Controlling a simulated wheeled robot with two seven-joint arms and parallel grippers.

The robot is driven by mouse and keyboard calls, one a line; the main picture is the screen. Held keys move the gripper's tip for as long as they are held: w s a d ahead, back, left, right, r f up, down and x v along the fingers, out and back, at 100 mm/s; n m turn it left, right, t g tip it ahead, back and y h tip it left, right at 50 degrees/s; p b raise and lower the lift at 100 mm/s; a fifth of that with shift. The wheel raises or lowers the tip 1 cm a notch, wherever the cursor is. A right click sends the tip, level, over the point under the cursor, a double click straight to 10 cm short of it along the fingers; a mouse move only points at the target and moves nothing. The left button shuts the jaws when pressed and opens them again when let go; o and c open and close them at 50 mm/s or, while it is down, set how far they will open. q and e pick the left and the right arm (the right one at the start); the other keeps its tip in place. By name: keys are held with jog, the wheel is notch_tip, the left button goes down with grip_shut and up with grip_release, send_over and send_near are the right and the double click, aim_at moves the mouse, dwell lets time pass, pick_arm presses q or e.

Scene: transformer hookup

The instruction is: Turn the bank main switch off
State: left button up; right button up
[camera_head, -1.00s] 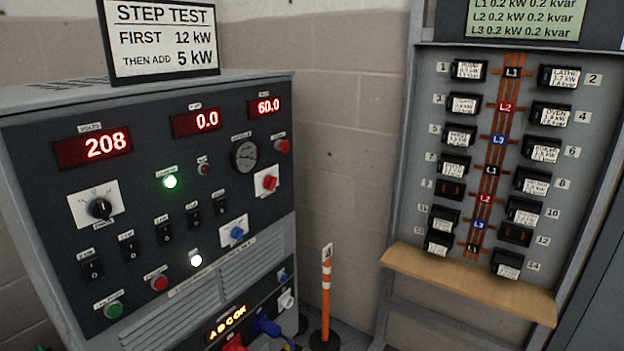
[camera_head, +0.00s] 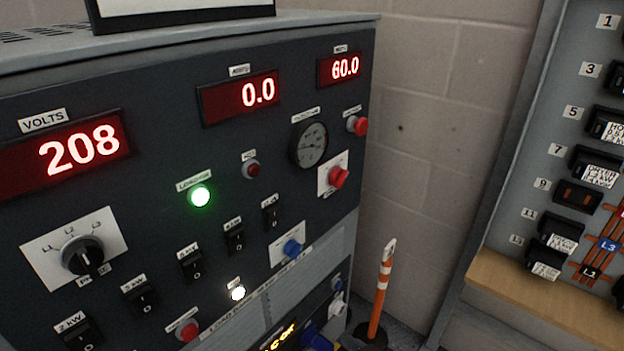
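The dark load bank panel (camera_head: 120,180) fills the left and middle of the head view. A red rotary knob on a white plate (camera_head: 338,177) sits at its right side, below the round gauge (camera_head: 310,143). A blue knob on a white plate (camera_head: 292,248) sits lower. Their small labels are too blurred to read, so I cannot tell which control is the bank main switch. A green lamp (camera_head: 200,196) and a white lamp (camera_head: 237,292) are lit. The volts display (camera_head: 72,153) reads 208; two others read 0.0 and 60.0. Neither gripper shows.
A black selector knob (camera_head: 82,256) and several black rocker switches (camera_head: 192,264) are on the panel. An orange-and-white post (camera_head: 380,290) stands right of the cabinet. A breaker board (camera_head: 545,170) with a wooden shelf (camera_head: 540,305) is at the right.

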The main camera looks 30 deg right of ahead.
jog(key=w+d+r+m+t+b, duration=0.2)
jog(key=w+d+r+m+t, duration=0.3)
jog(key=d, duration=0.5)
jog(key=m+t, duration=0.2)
send_near(344, 181)
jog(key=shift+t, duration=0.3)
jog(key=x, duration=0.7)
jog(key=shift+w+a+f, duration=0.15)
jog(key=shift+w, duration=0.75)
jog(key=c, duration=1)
